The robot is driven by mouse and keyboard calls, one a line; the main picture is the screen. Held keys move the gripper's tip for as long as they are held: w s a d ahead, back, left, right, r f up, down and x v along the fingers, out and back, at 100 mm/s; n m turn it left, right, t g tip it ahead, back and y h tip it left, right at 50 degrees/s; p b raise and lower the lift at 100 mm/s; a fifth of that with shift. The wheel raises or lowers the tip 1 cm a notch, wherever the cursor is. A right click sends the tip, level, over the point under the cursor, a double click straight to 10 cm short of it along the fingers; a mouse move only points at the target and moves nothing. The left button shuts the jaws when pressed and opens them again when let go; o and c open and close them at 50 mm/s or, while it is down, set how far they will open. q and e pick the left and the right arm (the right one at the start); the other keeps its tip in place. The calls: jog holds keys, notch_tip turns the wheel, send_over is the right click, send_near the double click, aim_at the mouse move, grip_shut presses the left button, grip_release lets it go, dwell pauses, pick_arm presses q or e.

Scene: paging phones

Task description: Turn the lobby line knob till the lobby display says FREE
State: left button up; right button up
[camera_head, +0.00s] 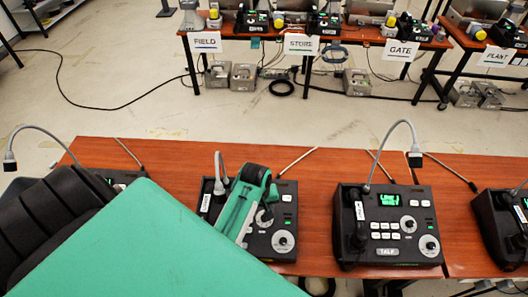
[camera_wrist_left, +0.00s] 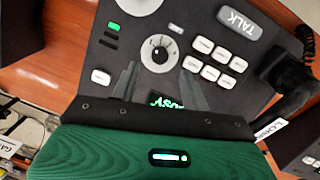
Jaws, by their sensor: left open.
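The lobby phone is a dark desk unit (camera_head: 287,212) under my left gripper in the head view. Its handset label (camera_wrist_left: 270,129) reads partly as LOBBY in the left wrist view. A white knob with tick marks (camera_wrist_left: 160,52) lies just beyond the tips of my left gripper (camera_wrist_left: 161,70), whose two grey fingers are apart and empty. The green-lit display (camera_wrist_left: 166,101) seems to read BUSY; the gripper body partly hides it. A second, larger knob (camera_head: 283,241) sits nearer the phone's front edge. My right gripper is not in view.
A similar phone marked TALK (camera_head: 388,251) stands to the right, and another phone (camera_head: 505,222) at the right edge. Thin bent microphones rise behind the phones. Further tables carry FIELD (camera_head: 205,42), STORE (camera_head: 300,44), GATE (camera_head: 400,50) and PLANT (camera_head: 495,57) signs.

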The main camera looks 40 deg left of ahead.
aim_at(264, 217)
pick_arm(q)
jog(key=shift+w+d+f+p, duration=0.1)
jog(key=shift+f+p, duration=0.15)
jog(key=shift+f, duration=1.25)
jog(key=shift+w+d+f+p, duration=0.1)
jog(key=shift+f+p, duration=0.15)
jog(key=shift+f, duration=1.2)
jog(key=c, duration=1)
jog(key=m, duration=0.4)
jog(key=shift+g+y, duration=0.4)
jog(key=shift+w+d+m+y, duration=0.1)
jog(key=shift+m+y, duration=0.3)
jog(key=shift+m, duration=1.4)
jog(key=shift+r, duration=0.1)
